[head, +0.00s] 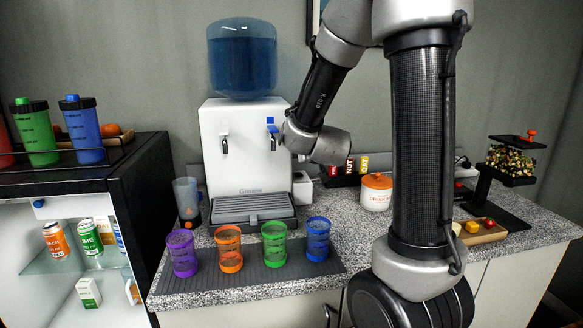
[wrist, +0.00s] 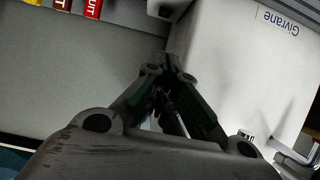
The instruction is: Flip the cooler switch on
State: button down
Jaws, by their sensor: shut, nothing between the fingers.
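The white water cooler (head: 247,155) with a blue bottle (head: 242,60) on top stands on the counter in the head view. In the wrist view, the cooler (wrist: 245,70) fills the right side, with its name upside down. My gripper (wrist: 163,68) is shut and empty, its fingertips close to the cooler's side edge. I cannot tell whether they touch it. In the head view, my wrist is at the cooler's upper right, and the fingers are mostly hidden. I cannot make out the cooler switch in either view.
Purple (head: 182,253), orange (head: 229,249), green (head: 274,244) and blue (head: 317,239) cups stand on a dark mat before the cooler. A lidded jar (head: 376,192) and snack boxes (head: 350,170) stand to its right. An open fridge (head: 85,240) is at the left.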

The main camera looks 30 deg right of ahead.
jog(key=shift+w+d+r, duration=0.1)
jog(key=shift+r, duration=0.25)
send_over(299, 174)
jog(key=s, duration=0.1)
jog(key=f, duration=0.3)
jog(key=shift+s+a+f, duration=0.1)
jog(key=shift+a+f, duration=0.1)
jog(key=shift+f, duration=0.2)
notch_tip(299, 174, down, 3)
jog(key=shift+s+f, duration=0.15)
jog(key=shift+a+f, duration=0.1)
jog(key=shift+f, duration=0.25)
